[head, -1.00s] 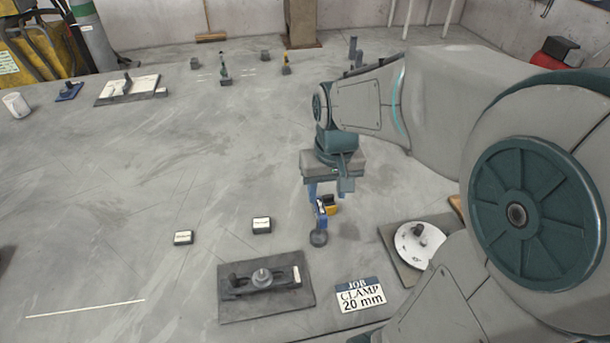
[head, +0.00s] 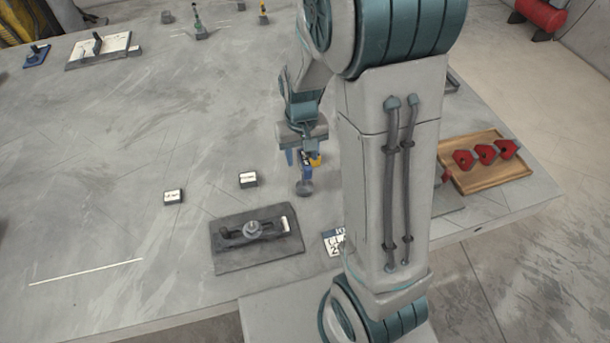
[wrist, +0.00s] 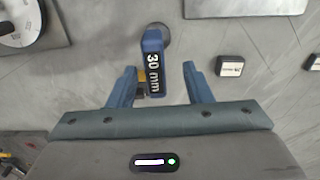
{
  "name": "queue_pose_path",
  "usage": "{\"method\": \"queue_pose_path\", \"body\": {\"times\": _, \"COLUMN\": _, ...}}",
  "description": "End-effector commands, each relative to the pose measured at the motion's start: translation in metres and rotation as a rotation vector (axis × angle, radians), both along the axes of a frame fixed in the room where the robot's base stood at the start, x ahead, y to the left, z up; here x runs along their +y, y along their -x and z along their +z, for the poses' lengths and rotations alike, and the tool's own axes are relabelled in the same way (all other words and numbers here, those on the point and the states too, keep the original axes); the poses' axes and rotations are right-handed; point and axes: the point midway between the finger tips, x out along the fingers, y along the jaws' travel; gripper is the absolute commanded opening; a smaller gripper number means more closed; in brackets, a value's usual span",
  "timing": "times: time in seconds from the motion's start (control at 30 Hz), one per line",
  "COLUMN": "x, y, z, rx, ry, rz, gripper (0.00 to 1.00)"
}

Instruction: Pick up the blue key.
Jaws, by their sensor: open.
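The blue key (wrist: 153,62) carries a white "30 mm" label and lies between the spread fingers of my gripper (wrist: 159,70) in the wrist view. A gap shows between it and the right finger; the left side is closer. In the head view the blue key (head: 306,174) is small, under my gripper (head: 302,160), above a round grey foot (head: 304,188). A yellow piece (head: 315,160) shows just behind it and partly beside it in the wrist view. My gripper is open. Contact with the key cannot be told.
A dark fixture plate (head: 230,262) with a slotted clamp lies in front. Two small labelled blocks (head: 248,180) (head: 173,197) stand to the left. A job card (head: 333,241) is partly hidden by my arm. A wooden tray (head: 490,183) with red parts lies right.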

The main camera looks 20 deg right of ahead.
Motion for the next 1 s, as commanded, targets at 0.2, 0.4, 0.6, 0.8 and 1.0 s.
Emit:
{"method": "queue_pose_path", "body": {"times": 0.2, "x": -0.005, "y": 0.003, "z": -0.023, "rx": 0.006, "ry": 0.000, "rz": -0.002, "gripper": 0.45}}
{"method": "queue_pose_path", "body": {"times": 0.4, "x": -0.005, "y": 0.002, "z": -0.046, "rx": 0.003, "ry": 0.000, "rz": -0.001, "gripper": 0.45}}
{"method": "queue_pose_path", "body": {"times": 0.6, "x": -0.005, "y": 0.002, "z": -0.051, "rx": 0.000, "ry": 0.001, "rz": 0.000, "gripper": 0.45}}
{"method": "queue_pose_path", "body": {"times": 0.8, "x": -0.005, "y": 0.002, "z": -0.051, "rx": 0.000, "ry": 0.000, "rz": 0.000, "gripper": 0.26}}
{"method": "queue_pose_path", "body": {"times": 1.0, "x": -0.005, "y": 0.001, "z": -0.050, "rx": -0.001, "ry": 0.000, "rz": 0.000, "gripper": 0.00}}
